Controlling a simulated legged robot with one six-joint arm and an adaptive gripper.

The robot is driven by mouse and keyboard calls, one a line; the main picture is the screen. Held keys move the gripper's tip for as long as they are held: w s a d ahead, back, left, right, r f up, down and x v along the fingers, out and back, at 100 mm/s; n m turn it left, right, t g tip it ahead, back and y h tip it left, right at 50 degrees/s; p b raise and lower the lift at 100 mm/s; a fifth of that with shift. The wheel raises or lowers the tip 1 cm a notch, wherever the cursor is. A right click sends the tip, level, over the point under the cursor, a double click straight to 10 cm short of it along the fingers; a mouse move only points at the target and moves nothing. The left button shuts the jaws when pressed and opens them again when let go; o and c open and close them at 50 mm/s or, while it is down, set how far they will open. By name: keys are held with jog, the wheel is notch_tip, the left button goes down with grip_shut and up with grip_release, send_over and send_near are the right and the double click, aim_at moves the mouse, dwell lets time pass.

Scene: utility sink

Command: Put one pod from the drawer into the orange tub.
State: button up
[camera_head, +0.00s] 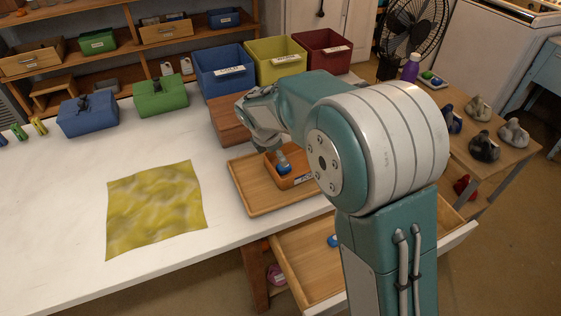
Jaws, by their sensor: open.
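The small orange tub (296,181) stands on a wooden tray (246,192) at the right part of the white table. A blue and pale pod (283,167) shows inside the tub's outline; I cannot tell whether it rests on the tub's floor. My gripper (272,143) is open, just above and left of this pod, partly hidden by my arm. The wooden drawer (302,265) below the table is pulled out. Another blue pod (333,241) lies in it, and my arm covers much of the drawer.
A yellow cloth (155,208) lies on the table. Blue (223,72), yellow (274,60) and red bins (322,52) stand at the back, with a blue box (87,115) and a green box (160,97) to their left.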

jog(key=shift+v, duration=2.05)
jog(key=s+d+r+m+y, duration=0.2)
jog(key=s+d+r+m, duration=0.8)
jog(key=s+d+m, duration=0.25)
jog(key=s+d+m+t, duration=0.2)
jog(key=s+d+m, duration=0.1)
jog(key=s+m, duration=0.8)
jog(key=s, duration=0.4)
jog(key=shift+d+f+y, duration=0.3)
jog(key=shift+f, duration=0.05)
